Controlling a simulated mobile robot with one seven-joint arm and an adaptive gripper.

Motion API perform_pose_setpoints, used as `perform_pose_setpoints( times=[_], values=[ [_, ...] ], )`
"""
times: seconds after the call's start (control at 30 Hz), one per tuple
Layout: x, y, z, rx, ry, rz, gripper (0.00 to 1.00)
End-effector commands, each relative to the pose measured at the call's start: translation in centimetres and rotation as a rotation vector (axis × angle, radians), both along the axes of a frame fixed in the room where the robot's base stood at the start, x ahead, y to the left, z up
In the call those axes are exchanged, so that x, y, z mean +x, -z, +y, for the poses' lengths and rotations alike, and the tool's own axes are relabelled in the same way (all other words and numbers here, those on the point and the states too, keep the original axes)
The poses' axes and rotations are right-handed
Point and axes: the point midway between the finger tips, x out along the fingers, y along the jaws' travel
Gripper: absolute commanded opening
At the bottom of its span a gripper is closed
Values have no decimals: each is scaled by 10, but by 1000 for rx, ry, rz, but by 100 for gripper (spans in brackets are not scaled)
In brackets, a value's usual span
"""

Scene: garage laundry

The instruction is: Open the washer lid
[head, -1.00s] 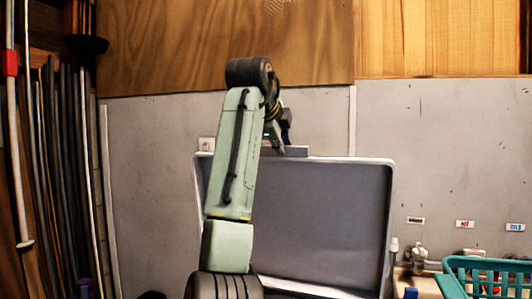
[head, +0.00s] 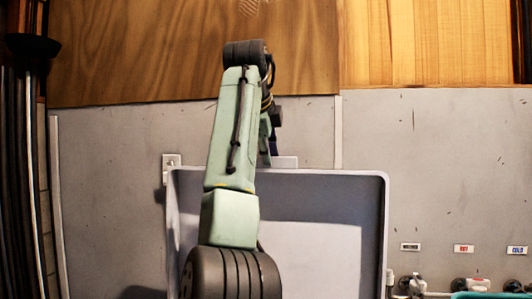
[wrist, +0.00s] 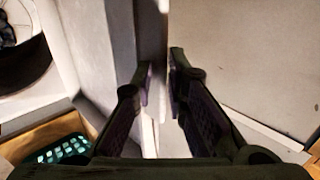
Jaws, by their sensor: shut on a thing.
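The washer lid (head: 320,225) stands raised, close to upright, in front of the grey wall in the head view. Its inner face with a raised rim shows, and my arm covers part of its left side. My gripper is at the lid's top edge, mostly hidden behind my arm in the head view. In the wrist view my gripper (wrist: 163,70) has its two fingers on either side of the lid's thin edge (wrist: 161,105), shut on it. The washer's body is below the head view.
Taps (head: 412,284) and a teal basket (head: 490,295) are at the lower right; the basket also shows in the wrist view (wrist: 65,151). A wall outlet (head: 171,160) is near the lid's upper left corner. Long poles (head: 20,180) stand at the far left.

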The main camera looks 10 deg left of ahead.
Motion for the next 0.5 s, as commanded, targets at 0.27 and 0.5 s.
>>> perform_pose_setpoints(
  times=[0.27, 0.5],
  values=[
    [1, 5, 1, -1, 0, 11, 0],
    [1, 4, 1, -2, -1, 9, 28]
  ],
)
